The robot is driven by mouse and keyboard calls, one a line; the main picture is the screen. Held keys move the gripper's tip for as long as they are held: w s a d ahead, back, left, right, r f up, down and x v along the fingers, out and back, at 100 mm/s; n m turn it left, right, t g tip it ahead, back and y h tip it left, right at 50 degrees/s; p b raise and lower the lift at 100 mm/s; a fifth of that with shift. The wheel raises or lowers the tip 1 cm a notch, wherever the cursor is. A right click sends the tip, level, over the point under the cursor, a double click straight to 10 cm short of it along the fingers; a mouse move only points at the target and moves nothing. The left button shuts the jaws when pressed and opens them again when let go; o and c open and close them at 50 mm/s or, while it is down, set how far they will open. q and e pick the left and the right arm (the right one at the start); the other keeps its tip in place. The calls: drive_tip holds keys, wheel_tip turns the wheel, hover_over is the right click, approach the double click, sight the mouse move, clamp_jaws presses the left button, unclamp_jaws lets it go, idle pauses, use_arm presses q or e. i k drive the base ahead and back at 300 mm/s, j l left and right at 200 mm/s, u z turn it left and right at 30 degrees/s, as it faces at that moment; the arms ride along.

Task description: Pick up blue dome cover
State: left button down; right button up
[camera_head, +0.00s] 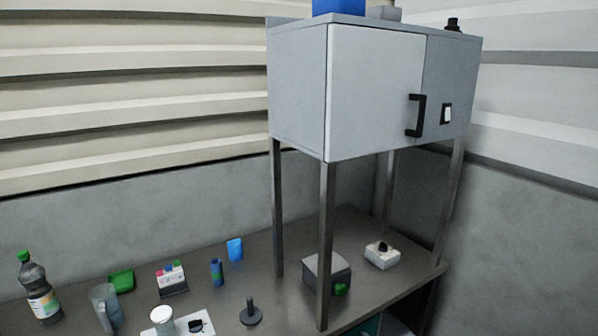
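No gripper of mine shows in the head view. A small blue object with a rounded outline (235,249) stands on the dark table near the back wall, left of the cabinet's legs. It may be the blue dome cover, but it is too small to be sure. A larger blue block-like object (338,7) sits on top of the grey cabinet (375,95) and is cut off by the top edge of the picture, so its full shape is hidden.
The cabinet stands on tall legs, its door closed. Under it are a grey box (326,273) and a white device (382,256).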

sight(235, 252)
drive_tip(key=i+j, duration=0.35)
drive_tip(key=i+j+z, duration=0.1)
drive_tip(key=i+j, duration=0.2)
drive_tip(key=j, duration=0.15)
